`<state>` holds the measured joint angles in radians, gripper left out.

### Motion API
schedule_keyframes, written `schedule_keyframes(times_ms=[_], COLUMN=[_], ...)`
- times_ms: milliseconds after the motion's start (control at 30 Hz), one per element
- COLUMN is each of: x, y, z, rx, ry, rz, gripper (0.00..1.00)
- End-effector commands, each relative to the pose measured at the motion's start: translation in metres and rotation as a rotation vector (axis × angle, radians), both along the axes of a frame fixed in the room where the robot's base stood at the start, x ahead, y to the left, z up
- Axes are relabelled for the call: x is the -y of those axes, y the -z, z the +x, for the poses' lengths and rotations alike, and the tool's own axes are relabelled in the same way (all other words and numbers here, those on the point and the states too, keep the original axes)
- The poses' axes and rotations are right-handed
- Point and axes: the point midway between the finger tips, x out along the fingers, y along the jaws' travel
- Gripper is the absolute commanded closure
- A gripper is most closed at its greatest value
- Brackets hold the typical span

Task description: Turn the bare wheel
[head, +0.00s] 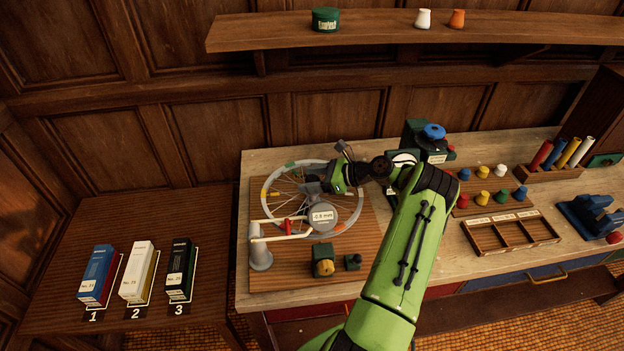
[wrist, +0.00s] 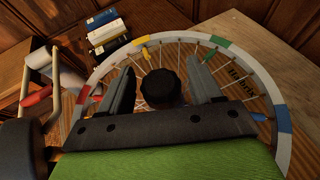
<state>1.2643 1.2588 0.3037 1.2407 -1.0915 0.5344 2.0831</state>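A spoked wheel (head: 276,180) with a pale rim and coloured bands is mounted over a wooden board on the bench. It fills much of the wrist view (wrist: 262,75), where red, yellow, green and blue bands show on the rim and some spokes have coloured pieces. My gripper (head: 314,187) is over the middle of the wheel. In the wrist view my gripper (wrist: 163,85) is open, with a finger on each side of a round black hub (wrist: 160,90). Gaps show between hub and fingers. My gripper hides part of the wheel in the head view.
A round "0.8 mm" dial (head: 322,216) and a cream-handled stand (head: 260,255) with a red part are close to the wheel. Three boxes (head: 137,268) stand on the left table. A wooden tray (head: 510,232) is right.

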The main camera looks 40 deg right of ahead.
Motion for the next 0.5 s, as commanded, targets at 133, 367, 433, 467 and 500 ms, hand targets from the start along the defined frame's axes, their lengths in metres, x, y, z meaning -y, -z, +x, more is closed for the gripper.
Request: schedule_keyframes(times_ms=[133,367,433,467,500], x=[0.000,0.005,0.012,0.016,0.022], y=[0.000,-0.003,-0.008,-0.010,-0.015], z=[0.000,-0.006,-0.017,-0.022,-0.031], rx=[0.000,0.000,0.001,0.001,0.001], ry=[0.000,0.002,0.005,0.006,0.006], rz=[0.000,0.000,-0.001,-0.002,-0.002], gripper=[0.31,0.31,0.31,0.31,0.31])
